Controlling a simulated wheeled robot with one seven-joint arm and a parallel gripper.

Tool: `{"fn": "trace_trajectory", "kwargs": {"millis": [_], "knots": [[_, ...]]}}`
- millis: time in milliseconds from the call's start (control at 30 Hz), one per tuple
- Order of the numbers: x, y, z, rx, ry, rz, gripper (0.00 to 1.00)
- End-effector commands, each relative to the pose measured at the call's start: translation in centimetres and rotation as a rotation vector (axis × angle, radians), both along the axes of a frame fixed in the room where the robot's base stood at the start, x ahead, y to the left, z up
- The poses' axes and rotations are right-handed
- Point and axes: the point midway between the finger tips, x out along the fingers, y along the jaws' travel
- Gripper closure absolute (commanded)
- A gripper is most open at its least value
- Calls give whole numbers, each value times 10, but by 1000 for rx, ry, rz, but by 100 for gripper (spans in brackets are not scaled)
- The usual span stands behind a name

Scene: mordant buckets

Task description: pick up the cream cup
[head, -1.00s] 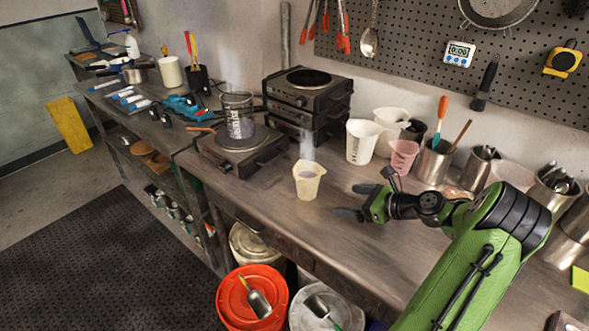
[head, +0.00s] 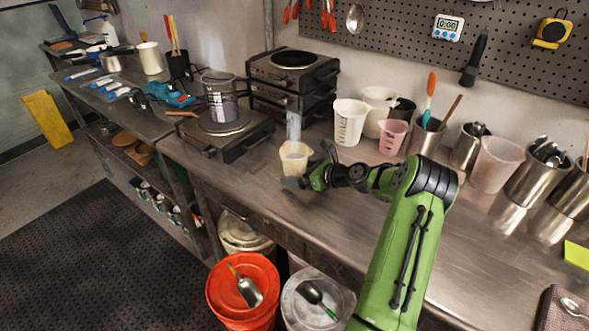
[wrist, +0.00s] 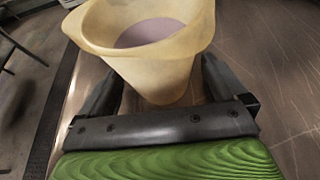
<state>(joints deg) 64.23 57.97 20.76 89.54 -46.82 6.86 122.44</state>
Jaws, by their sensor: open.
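The cream cup (head: 294,161) stands upright on the metal workbench, with faint steam above it. In the wrist view the cream cup (wrist: 155,62) fills the upper middle and holds a mauve liquid. My gripper (head: 309,167) is at the cup's right side, low over the bench. In the wrist view my gripper (wrist: 162,90) is open, with one finger on each side of the cup's lower body. I cannot tell whether either finger touches it. The cup's base is partly hidden by the gripper.
A hot plate (head: 222,133) with a glass beaker (head: 221,102) stands left of the cup. A white measuring cup (head: 349,122) and a pink cup (head: 392,136) stand behind to the right. The bench's front edge is close, with an orange bucket (head: 225,306) below.

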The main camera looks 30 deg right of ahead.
Motion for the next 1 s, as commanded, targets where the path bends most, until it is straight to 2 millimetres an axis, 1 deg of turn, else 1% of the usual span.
{"fn": "trace_trajectory", "kwargs": {"millis": [67,233,267,600,667,1000], "knots": [[5,1,-2,-1,0,-1,2],[5,1,-1,-2,-1,-1,2],[5,1,-1,-1,0,-1,5],[4,1,-1,-1,0,-1,57],[4,1,-1,-1,0,-1,66],[5,1,3,-1,-3,0,66]]}}
